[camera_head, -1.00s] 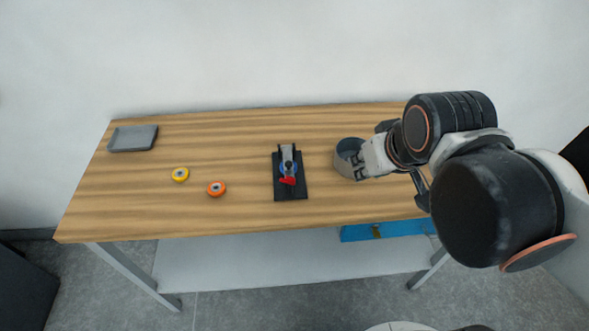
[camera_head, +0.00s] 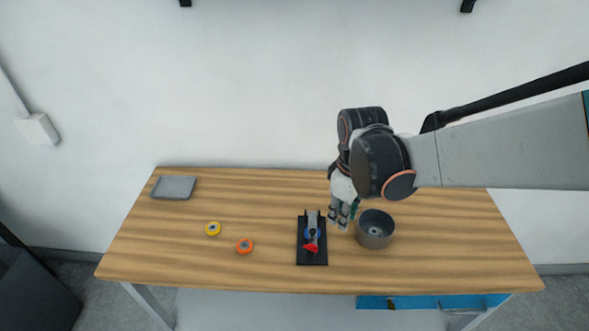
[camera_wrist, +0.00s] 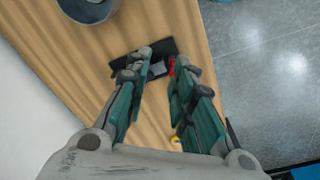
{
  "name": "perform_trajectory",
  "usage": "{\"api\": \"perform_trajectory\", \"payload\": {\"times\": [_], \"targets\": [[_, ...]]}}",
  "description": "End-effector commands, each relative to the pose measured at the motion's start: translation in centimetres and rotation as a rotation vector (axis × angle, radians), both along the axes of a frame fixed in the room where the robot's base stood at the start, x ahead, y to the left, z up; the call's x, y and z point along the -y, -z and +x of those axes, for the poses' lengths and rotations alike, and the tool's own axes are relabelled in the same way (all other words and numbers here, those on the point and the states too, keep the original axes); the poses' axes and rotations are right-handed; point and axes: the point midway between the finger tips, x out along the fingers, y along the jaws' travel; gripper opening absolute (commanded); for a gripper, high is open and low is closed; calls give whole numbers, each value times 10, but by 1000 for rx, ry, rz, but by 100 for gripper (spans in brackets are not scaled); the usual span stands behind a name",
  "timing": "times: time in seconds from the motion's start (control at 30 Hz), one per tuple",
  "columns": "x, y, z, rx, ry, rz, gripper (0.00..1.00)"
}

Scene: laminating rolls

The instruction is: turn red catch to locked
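The red catch (camera_head: 311,247) sits at the front of a black fixture (camera_head: 313,257) on the table, beside a blue roll (camera_head: 311,234) held under a grey bracket. My gripper (camera_head: 339,224) is just right of the fixture and above the table, pointing down. In the wrist view my gripper (camera_wrist: 160,75) has its two fingers apart with nothing between them touching. The red catch (camera_wrist: 172,66) shows near the right fingertip, partly hidden by it. The black fixture (camera_wrist: 128,62) is seen beyond the fingertips. Whether a finger touches the catch is unclear.
A grey round pot (camera_head: 375,230) stands close to the right of my gripper. A yellow roll (camera_head: 213,228) and an orange roll (camera_head: 244,246) lie left of the fixture. A grey tray (camera_head: 173,187) is at the back left. The wooden table (camera_head: 450,240) is clear at the right.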

Motion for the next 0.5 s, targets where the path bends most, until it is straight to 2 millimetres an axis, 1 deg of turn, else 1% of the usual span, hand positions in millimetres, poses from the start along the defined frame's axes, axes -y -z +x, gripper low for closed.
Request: {"api": "perform_trajectory", "payload": {"times": [0.07,0.1,0.2,0.3,0.37,0.5], "targets": [[-9,1,6,-28,-54,-8,22],[-23,-6,8,-37,-98,-11,22],[-40,-9,10,-50,-159,-15,22],[-46,-6,11,-56,-183,-17,22],[-47,-2,11,-58,-186,-18,22],[-47,15,11,-57,-185,-17,22]]}}
